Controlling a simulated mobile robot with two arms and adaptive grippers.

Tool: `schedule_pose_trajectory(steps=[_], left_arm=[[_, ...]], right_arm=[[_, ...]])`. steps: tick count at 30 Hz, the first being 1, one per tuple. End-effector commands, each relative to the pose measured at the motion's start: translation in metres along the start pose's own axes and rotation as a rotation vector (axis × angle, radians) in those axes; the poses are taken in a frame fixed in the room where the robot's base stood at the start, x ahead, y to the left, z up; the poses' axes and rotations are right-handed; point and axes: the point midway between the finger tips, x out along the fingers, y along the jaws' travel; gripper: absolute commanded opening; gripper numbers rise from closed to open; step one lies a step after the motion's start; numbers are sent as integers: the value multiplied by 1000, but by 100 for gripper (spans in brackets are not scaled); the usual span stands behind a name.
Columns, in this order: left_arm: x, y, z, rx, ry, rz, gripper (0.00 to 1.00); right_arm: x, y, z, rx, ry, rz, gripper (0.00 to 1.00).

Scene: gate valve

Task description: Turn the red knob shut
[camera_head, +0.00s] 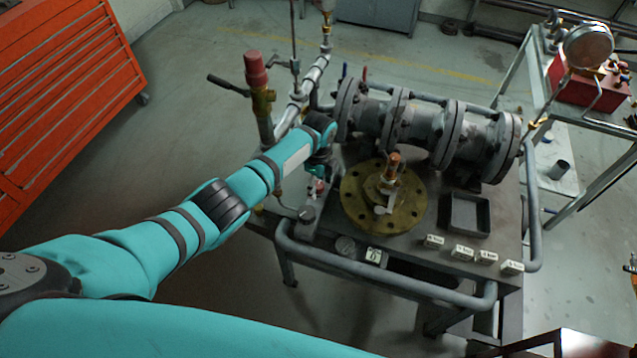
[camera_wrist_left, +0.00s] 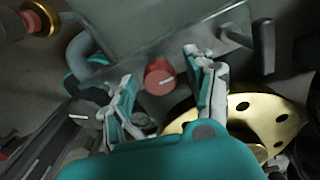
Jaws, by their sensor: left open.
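The red knob (camera_wrist_left: 160,76) shows in the left wrist view as a small round red cap with a pale line across its face. My left gripper (camera_wrist_left: 159,66) is open, with one finger on each side of the knob. A gap shows between the knob and each finger; I cannot tell how far the knob is from the fingertips in depth. In the head view my left gripper (camera_head: 318,170) is small and partly hidden by my wrist, beside the left edge of the bench. My right gripper is in neither view.
A brass flange (camera_head: 355,205) lies on the bench just right of my gripper, with a large grey flanged valve body (camera_head: 425,125) behind it. A pipe with a red-topped valve (camera_head: 257,75) stands to the left. A grey rail (camera_head: 390,285) runs along the bench's front.

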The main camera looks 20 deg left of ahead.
Motion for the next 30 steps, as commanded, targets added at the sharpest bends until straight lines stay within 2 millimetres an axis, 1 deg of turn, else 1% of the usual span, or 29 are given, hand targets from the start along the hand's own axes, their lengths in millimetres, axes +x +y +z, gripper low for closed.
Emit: schedule_pose_trajectory(steps=[5, 8, 11, 18, 21, 25, 30], left_arm=[[-3, 0, 0, 0, 0, 0, 55], [-14, -1, 0, 1, 0, -2, 55], [-32, -1, 0, 1, 0, -5, 55], [-84, -1, 1, 0, -1, -4, 55], [-100, 0, 1, 0, -1, -2, 55], [-114, -1, 0, 0, 0, -2, 55], [-120, 0, 0, 0, 0, 1, 55]], right_arm=[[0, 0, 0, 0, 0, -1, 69], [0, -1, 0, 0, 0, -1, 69], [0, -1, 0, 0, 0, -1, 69], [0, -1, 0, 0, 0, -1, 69], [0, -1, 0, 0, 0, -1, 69], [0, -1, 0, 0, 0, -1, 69], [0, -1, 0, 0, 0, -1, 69]])
